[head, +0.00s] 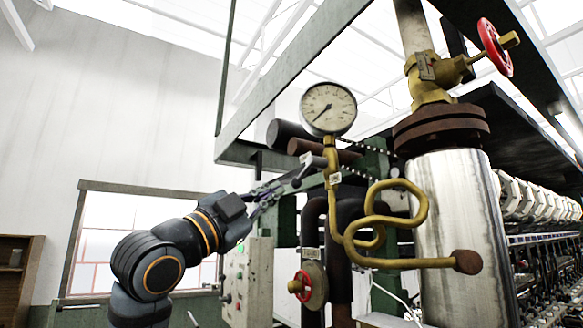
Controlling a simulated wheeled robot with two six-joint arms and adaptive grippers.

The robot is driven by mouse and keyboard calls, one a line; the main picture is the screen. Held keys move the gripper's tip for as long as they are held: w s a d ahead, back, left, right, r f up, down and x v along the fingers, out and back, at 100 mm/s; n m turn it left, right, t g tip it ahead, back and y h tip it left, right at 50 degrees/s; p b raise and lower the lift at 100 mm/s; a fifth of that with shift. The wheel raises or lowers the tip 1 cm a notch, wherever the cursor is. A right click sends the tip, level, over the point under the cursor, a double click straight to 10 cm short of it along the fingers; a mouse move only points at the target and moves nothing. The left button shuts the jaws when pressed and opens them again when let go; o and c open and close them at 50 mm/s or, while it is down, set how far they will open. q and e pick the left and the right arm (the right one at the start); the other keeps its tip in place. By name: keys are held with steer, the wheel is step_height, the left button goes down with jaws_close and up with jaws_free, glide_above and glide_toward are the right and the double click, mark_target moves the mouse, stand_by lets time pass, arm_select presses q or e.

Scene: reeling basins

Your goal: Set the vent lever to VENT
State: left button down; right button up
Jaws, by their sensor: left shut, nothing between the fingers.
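My left gripper (303,174) reaches up and right from the lower left. It is shut and empty, with its fingertips close to the brass gauge pipe (331,156), just left of a small white tag (335,178). I cannot tell whether the tips touch anything there. The vent lever cannot be made out clearly; a small fitting on the pipe by the fingertips may be part of it, and the tag's lettering is too small to read. A round pressure gauge (328,108) stands above on this pipe. My right gripper is not in view.
The coiled brass pipe (388,212) joins a bright metal cylinder (456,225) on the right. A red handwheel valve (495,46) is above it. Another red-handled valve (301,285) sits lower down, beside a grey control box (248,283). Dark pipes and green frame crowd behind; the left is open.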

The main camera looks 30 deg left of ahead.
mark_target(300, 177)
arm_select(q)
steer(key=p+x, duration=0.2)
steer(key=x, duration=0.4)
steer(key=shift+r+p, duration=0.1)
steer(key=shift+p, duration=0.2)
steer(key=shift+w, duration=0.3)
steer(key=shift+w+a+r+m+h+p, duration=0.1)
steer(key=shift+a+r+m+h+p, duration=0.1)
steer(key=shift+m+h+p, duration=0.5)
steer(key=shift+a+r+m+h+p, duration=0.15)
steer(key=shift+m+h, duration=0.25)
steer(key=shift+m, duration=0.6)
steer(key=m+h+p, duration=0.1)
steer(key=m, duration=0.1)
steer(key=r+m+g+h+p, duration=0.1)
steer(key=m+h, duration=0.1)
steer(key=shift+w+a+r+p, duration=0.15)
steer(key=shift+a+r+p, duration=0.1)
steer(key=shift+p, duration=0.15)
steer(key=shift+f, duration=0.1)
